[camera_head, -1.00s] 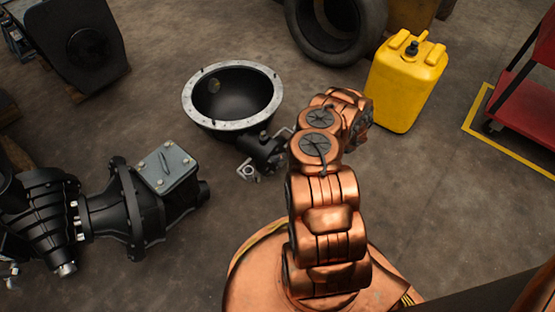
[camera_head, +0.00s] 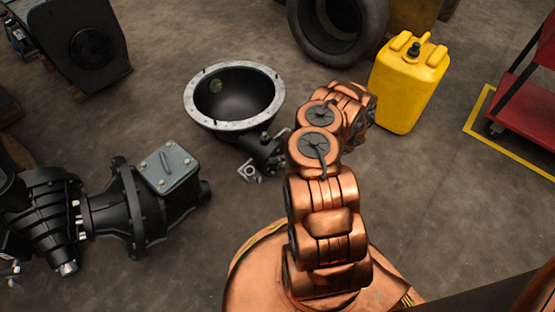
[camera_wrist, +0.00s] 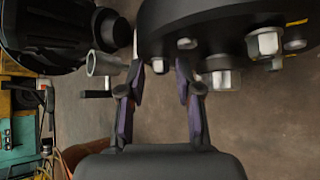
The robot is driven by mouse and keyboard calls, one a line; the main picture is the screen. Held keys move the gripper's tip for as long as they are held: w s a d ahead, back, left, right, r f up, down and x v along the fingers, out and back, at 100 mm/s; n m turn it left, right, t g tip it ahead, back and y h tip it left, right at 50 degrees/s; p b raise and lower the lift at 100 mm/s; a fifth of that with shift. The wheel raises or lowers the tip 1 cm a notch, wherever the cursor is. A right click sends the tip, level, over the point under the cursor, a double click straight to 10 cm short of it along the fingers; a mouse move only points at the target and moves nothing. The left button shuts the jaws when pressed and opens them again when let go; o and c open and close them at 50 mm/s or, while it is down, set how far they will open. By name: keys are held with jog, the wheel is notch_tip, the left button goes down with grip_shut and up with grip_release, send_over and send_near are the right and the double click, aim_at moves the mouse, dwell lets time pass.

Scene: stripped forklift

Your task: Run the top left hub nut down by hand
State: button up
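In the wrist view a black round hub (camera_wrist: 200,18) fills the top right. Several silver nuts and studs show along its underside, among them a large hex nut (camera_wrist: 265,43) and a wide one lower down (camera_wrist: 222,79). A small silver nut (camera_wrist: 160,66) shows between the fingertips of my gripper (camera_wrist: 160,80). The fingers are apart, with visible gaps on both sides of that nut. I cannot tell which one is the top left nut, or how far down it sits. In the head view my gripper is hidden beyond my copper arm.
In the wrist view a grey tube (camera_wrist: 103,64) and dark housing (camera_wrist: 45,30) lie left of the fingers. In the head view a black bowl-shaped housing (camera_head: 234,122), an axle assembly (camera_head: 125,212), a yellow canister (camera_head: 408,85) and a tyre (camera_head: 338,28) stand around. Floor between them is open.

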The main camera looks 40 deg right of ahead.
jog(key=shift+n+h+b, duration=0.7)
jog(key=shift+h, duration=0.5)
jog(key=shift+c, duration=0.3)
grip_shut()
jog(key=shift+d, duration=0.1)
jog(key=shift+d+f, duration=0.1)
jog(key=shift+d, duration=0.05)
